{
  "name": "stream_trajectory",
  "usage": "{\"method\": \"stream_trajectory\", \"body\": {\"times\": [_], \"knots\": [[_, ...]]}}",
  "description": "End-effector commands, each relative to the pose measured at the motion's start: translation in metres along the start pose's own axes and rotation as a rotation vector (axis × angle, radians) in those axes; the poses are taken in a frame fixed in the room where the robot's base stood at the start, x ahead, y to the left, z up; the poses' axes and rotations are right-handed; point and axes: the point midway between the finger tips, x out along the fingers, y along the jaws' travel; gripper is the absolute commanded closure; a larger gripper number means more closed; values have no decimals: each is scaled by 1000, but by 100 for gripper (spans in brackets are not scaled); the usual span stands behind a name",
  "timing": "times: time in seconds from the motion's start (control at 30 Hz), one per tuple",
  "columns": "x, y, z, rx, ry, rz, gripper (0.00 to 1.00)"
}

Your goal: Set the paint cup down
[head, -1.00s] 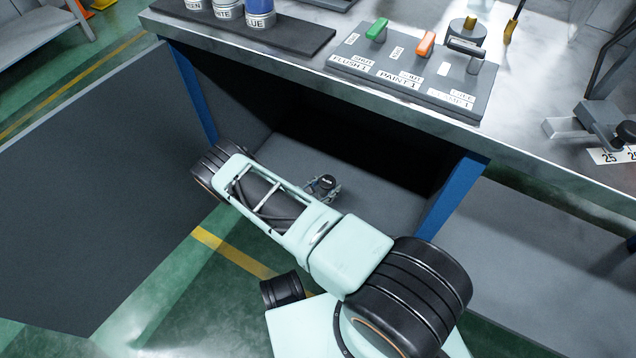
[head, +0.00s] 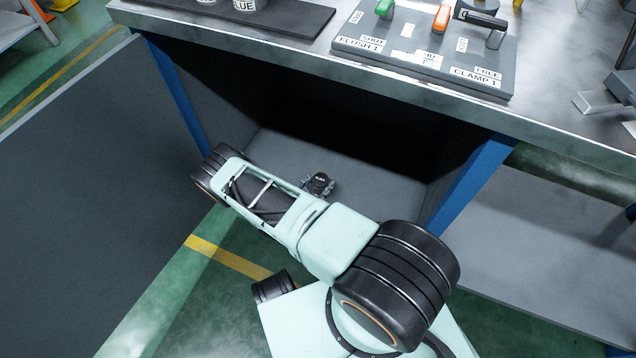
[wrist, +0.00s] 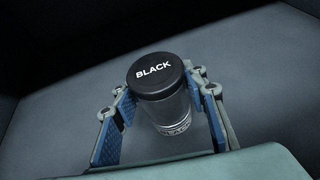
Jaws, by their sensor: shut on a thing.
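The paint cup (wrist: 160,85) is a clear cup with a black lid that reads BLACK. In the wrist view it is between the blue pads of my gripper (wrist: 165,115), which is shut on it. In the head view the cup's dark lid (head: 320,180) shows beyond my arm, inside the open cabinet under the bench. The cabinet's grey floor (wrist: 270,80) lies below the cup. I cannot tell whether the cup's base touches that floor, as my gripper and the angle hide it.
The grey cabinet door (head: 80,180) stands open at the left. Blue posts (head: 465,190) flank the opening. Above it, the metal bench top (head: 330,80) holds a lever panel (head: 420,60) and a dark mat (head: 290,25) with cups. The cabinet's back is in deep shadow.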

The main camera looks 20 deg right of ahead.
Motion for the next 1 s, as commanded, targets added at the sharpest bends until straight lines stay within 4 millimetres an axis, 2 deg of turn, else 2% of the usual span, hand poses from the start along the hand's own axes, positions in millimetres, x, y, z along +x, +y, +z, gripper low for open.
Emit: {"method": "stream_trajectory", "body": {"times": [0.3,0.33,0.5,0.87,1.0], "knots": [[1,0,-1,0,-2,0,94],[1,0,-2,0,-1,-1,59],[1,0,-2,0,0,-1,43],[-2,1,2,1,0,0,43],[-26,1,5,-2,0,3,43]]}}
